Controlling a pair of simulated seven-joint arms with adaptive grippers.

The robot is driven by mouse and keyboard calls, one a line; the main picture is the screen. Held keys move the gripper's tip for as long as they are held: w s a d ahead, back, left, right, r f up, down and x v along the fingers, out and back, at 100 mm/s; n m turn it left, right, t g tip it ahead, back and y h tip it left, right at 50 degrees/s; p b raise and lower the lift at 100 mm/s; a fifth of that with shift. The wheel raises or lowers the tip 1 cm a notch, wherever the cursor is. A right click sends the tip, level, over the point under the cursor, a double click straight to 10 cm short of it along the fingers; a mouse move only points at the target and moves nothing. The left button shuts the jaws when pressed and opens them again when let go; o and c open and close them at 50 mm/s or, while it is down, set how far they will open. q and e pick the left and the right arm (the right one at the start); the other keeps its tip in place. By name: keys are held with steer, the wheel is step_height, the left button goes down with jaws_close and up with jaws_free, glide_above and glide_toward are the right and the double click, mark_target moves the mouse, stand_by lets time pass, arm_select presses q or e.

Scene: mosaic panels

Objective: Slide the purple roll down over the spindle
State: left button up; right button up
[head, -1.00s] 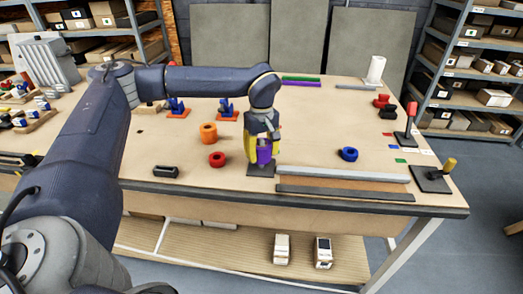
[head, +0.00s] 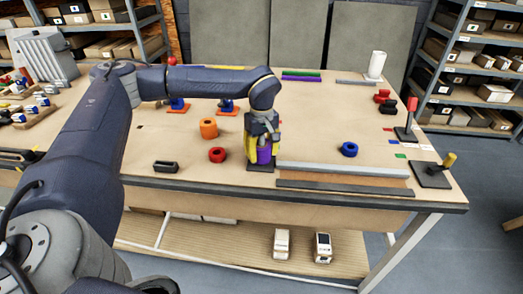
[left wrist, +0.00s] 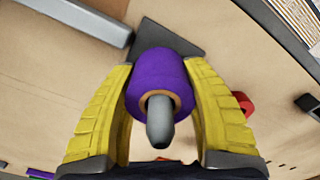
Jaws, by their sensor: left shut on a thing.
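The purple roll (head: 264,155) is around the grey spindle, near the front edge of the table. In the left wrist view the spindle's rounded tip (left wrist: 159,122) sticks out through the hole of the purple roll (left wrist: 158,75). The spindle stands on a dark square base (head: 259,168), which also shows in the left wrist view (left wrist: 150,34). My left gripper (head: 262,148) is shut on the roll, with a yellow finger on each side. The roll sits low, close to the base; I cannot tell whether it touches. My right gripper is not in view.
An orange roll (head: 208,128) and a red roll (head: 217,155) stand left of the spindle, and a blue roll (head: 349,149) to its right. A grey rail (head: 340,170) runs along the front edge. A dark block (head: 166,167) lies at the front left.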

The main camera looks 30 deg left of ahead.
arm_select(q)
steer(key=shift+f, duration=0.65)
steer(key=o, duration=1.3)
step_height(320, 180, up, 12)
steer(key=shift+f, duration=0.1)
steer(key=shift+d, duration=0.1)
